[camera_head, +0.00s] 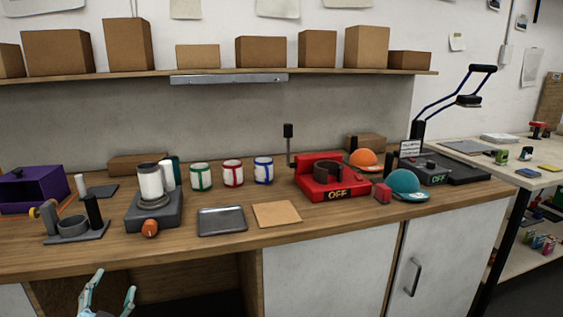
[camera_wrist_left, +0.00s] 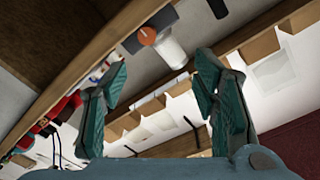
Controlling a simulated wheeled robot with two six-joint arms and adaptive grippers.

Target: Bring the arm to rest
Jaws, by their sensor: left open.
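My left gripper (camera_head: 108,296) shows at the bottom left of the head view, in front of and below the bench's front edge. Its two fingers are apart with nothing between them. In the left wrist view the open fingers (camera_wrist_left: 165,105) frame only background, with the bench and shelf seen tilted. The left gripper touches nothing that I can see. My right gripper is in neither view.
The wooden bench (camera_head: 330,226) carries a grey device with an orange knob (camera_head: 150,229), a metal tray (camera_head: 222,221), several striped mugs (camera_head: 233,174), a red press (camera_head: 330,187) and two caps (camera_head: 404,184). White cabinet doors (camera_head: 328,270) stand below. Boxes line the shelf (camera_head: 130,75).

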